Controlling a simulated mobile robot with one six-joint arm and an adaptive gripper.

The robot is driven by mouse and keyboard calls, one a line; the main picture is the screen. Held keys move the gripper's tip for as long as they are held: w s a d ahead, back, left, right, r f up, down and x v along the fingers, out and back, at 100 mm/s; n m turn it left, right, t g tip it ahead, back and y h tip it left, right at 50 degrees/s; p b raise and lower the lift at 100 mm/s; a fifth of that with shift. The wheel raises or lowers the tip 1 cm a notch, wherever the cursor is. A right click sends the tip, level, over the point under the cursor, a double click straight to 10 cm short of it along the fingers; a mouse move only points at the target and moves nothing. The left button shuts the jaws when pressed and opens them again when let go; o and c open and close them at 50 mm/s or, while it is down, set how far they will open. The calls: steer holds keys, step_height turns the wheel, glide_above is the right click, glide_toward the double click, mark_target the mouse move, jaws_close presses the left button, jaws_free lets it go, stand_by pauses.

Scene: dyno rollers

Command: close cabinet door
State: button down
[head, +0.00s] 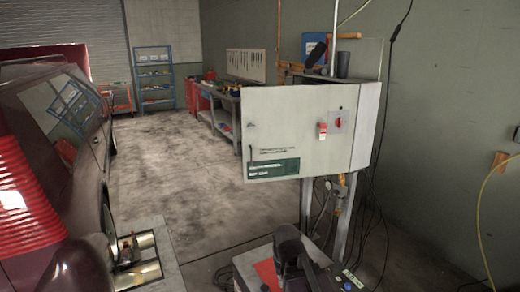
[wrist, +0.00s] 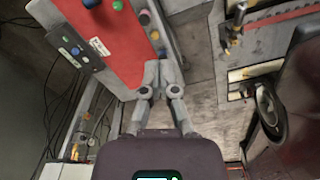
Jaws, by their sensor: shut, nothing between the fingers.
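The cabinet door (head: 290,120) is a pale grey panel with a dark green label at lower left and a red switch near its right side. It stands open, swung out to the left from the narrow cabinet body (head: 366,125) by the wall. In the wrist view, my gripper (wrist: 161,68) is shut and empty, its grey fingertips together. In the head view, a dark part of my arm shows low in front, below the door and apart from it; the fingertips cannot be made out there. The cabinet door cannot be made out in the wrist view.
A red-topped panel with coloured buttons (wrist: 100,30) lies below my gripper. Cables (head: 375,220) hang beside the cabinet legs (head: 306,205). A dark red car (head: 60,170) stands left. A workbench (head: 225,112) is behind. Open floor (head: 190,165) lies between car and door.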

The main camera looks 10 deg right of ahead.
steer(key=w+a+r+m+t+y+b, duration=0.1)
steer(key=w+a+r+t+y, duration=0.15)
steer(key=w, duration=0.75)
steer(key=w+a+r+m+t+y, duration=0.1)
steer(key=w+a+r+t+y, duration=0.15)
steer(key=w, duration=0.85)
steer(key=w+a+r+m+t+y+b, duration=0.1)
steer(key=w+a+r+t+y, duration=0.15)
steer(key=w, duration=0.75)
steer(key=w+d+r+m+t+h, duration=0.2)
steer(key=w+d+r+m+t, duration=0.1)
steer(key=w+m, duration=0.2)
steer(key=w+d+r+m+t+h, duration=0.2)
steer(key=w+d+r+m+t, duration=0.2)
steer(key=w, duration=0.5)
steer(key=w+d+r+m+t+h+b, duration=0.1)
steer(key=w+d+r+m+t+h, duration=0.2)
steer(key=w+m, duration=0.2)
steer(key=w, duration=0.3)
steer(key=shift+d+r+m, duration=0.15)
steer(key=shift+d+m, duration=0.25)
steer(key=shift+w, duration=0.1)
steer(key=shift+w, duration=0.1)
